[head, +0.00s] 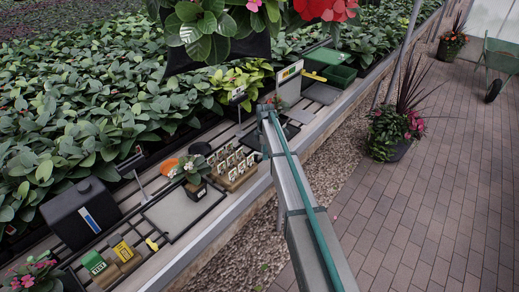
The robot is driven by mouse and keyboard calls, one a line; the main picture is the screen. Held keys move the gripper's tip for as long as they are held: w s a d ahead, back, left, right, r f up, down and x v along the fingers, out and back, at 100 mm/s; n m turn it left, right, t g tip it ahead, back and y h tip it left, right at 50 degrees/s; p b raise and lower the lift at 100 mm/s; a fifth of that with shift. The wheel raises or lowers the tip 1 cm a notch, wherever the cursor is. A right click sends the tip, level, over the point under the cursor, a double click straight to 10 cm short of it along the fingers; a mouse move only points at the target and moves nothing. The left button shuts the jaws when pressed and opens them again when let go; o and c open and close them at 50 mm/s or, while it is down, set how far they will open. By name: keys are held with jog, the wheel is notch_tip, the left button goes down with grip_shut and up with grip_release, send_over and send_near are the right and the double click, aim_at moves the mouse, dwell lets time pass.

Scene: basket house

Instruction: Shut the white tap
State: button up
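I cannot clearly pick out a white tap in the head view. A thin pale upright piece (139,184) stands on the bench left of the grey tray, too small to identify. A small yellow piece (152,244) lies near the tray's near-left corner. My grey arm with a teal stripe reaches from the bottom right up to the bench edge. My gripper cannot be made out at its far end.
The slatted bench holds a black box (80,213), a grey tray (182,214), a small potted plant (191,178) and a wooden rack (232,167). Hanging plants (213,30) crowd the top. A planter (393,137) stands on the brick path (430,190), which is otherwise mostly clear.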

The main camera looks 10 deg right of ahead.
jog(key=shift+s+f, duration=0.1)
jog(key=shift+s, duration=0.8)
jog(key=shift+w, duration=0.35)
notch_tip(320, 180, up, 7)
jog(key=p, duration=0.2)
jog(key=shift+p, duration=0.4)
